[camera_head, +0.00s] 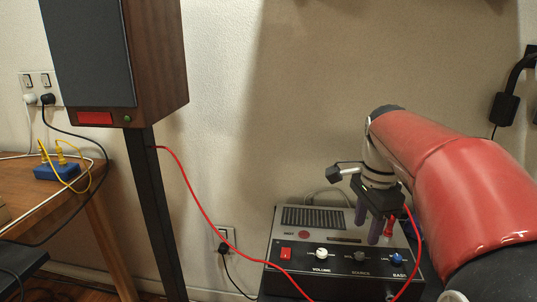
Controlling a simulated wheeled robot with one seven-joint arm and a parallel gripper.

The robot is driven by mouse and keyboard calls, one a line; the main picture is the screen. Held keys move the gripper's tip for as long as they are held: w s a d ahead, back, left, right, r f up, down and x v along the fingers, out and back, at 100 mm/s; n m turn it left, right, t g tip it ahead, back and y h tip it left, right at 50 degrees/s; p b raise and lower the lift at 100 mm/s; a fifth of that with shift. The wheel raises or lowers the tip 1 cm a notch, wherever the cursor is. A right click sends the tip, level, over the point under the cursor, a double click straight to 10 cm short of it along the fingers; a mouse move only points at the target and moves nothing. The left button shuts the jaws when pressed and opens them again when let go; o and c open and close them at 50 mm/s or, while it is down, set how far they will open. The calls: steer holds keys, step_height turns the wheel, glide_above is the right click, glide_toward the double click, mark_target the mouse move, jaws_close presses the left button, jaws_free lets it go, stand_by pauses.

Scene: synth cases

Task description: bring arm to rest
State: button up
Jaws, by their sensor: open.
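My red arm (450,170) reaches in from the right, and its wrist bends down over a grey amplifier box (300,250). My gripper (368,228) points down in front of the box's top and front panel, with two purplish fingers apart and nothing seen between them. A red plug (389,228) with a red cable shows just right of the fingers. I cannot tell whether a finger touches the box or the plug. The fingers hide part of the box's right side.
A tall speaker (85,55) stands on a dark post at the left, and a red cable (195,197) runs from it to the box. A wooden table (80,200) with a blue block (57,171) is at far left. A wall socket (226,234) is behind. A black adapter (504,109) hangs at upper right.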

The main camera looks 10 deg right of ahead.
steer(key=s+a+f+n+t, duration=0.2)
steer(key=s+a+f+n, duration=0.1)
steer(key=s+a+n, duration=0.2)
steer(key=s+a+f+n+t, duration=0.3)
steer(key=s+a+n, duration=0.3)
steer(key=n, duration=0.6)
steer(key=s+f, duration=0.1)
steer(key=s, duration=0.1)
steer(key=shift+s+a, duration=0.25)
steer(key=shift+s, duration=0.1)
stand_by(0.5)
